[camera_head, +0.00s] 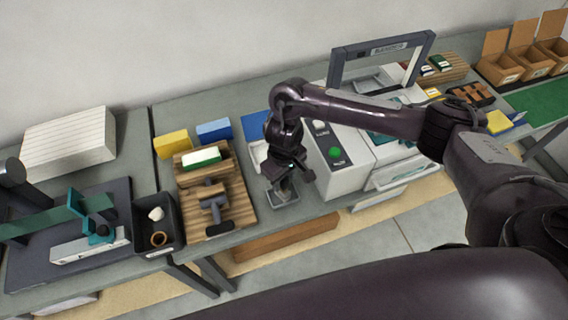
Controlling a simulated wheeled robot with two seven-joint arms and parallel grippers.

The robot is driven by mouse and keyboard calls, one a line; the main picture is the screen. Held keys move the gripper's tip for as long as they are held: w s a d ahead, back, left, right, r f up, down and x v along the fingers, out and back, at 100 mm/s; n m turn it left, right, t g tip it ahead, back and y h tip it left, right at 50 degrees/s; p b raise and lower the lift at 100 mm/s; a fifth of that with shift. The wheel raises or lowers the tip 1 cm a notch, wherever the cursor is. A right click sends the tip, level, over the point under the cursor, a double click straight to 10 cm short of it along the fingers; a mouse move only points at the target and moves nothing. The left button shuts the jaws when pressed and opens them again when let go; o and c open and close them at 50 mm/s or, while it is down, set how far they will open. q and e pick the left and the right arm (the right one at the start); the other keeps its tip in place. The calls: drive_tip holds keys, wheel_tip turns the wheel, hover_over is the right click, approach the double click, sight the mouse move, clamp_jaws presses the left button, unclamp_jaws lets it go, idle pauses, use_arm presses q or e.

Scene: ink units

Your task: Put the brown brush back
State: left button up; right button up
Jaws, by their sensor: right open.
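To the left, a wooden rack (240,210) holds a dark-handled tool (213,203) and a white-and-green block (201,158). My left gripper is not in view.
A white machine (345,180) with a green button stands right of the gripper. A black bin (147,250) with small items, yellow (172,143) and blue (213,130) blocks are left. Cardboard boxes (528,62) stand far right. A dark tray (488,101) holds brown pieces.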

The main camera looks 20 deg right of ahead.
wheel_tip(320, 180, up, 11)
drive_tip(key=shift+f+p, duration=0.2)
drive_tip(key=shift+p, duration=1)
